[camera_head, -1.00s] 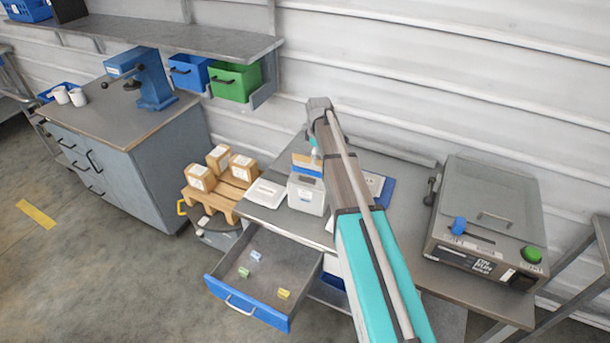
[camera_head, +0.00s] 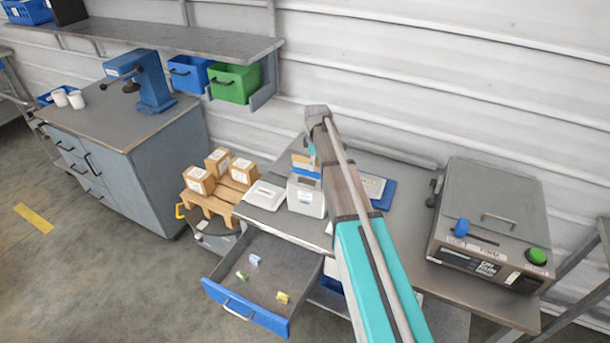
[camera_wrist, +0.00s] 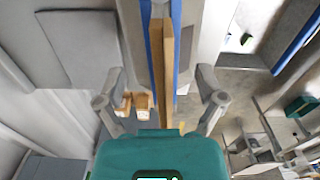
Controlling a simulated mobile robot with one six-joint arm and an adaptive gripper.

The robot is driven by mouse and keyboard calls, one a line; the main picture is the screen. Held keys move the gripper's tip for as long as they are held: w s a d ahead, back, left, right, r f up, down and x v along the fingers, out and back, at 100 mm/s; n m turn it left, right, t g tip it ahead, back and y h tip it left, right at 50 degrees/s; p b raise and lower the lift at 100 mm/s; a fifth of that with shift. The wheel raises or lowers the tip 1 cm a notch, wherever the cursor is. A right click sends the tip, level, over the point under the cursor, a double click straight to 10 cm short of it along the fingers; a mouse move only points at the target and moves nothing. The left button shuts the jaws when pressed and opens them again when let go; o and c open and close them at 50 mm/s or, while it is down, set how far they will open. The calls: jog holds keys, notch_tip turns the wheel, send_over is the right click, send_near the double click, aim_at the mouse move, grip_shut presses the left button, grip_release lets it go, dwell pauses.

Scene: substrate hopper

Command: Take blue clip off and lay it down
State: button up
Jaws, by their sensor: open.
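The blue clip (camera_head: 306,173) is a blue band across the tan top (camera_head: 305,160) of a white container (camera_head: 306,198) on the bench. In the wrist view blue strips, one of them the clip's right side (camera_wrist: 177,45), run along both faces of the upright tan piece (camera_wrist: 162,60). My gripper (camera_wrist: 160,82) is open, with one finger on each side of the tan piece and visible gaps to both. In the head view it is mostly hidden by my arm, just above the container. Whether it touches anything there is unclear.
An open drawer (camera_head: 230,306) below holds small light blue, green and yellow pieces. A white flat item (camera_head: 264,195) lies left of the container, and a blue-edged board (camera_head: 386,194) right. A grey machine (camera_head: 490,215) stands farther right. Boxes on a pallet (camera_head: 208,203) stand left.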

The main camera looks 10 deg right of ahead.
jog(key=shift+a+f+b, duration=0.15)
jog(key=shift+f+b, duration=1.25)
jog(key=shift+f, duration=0.35)
jog(key=c, duration=1.2)
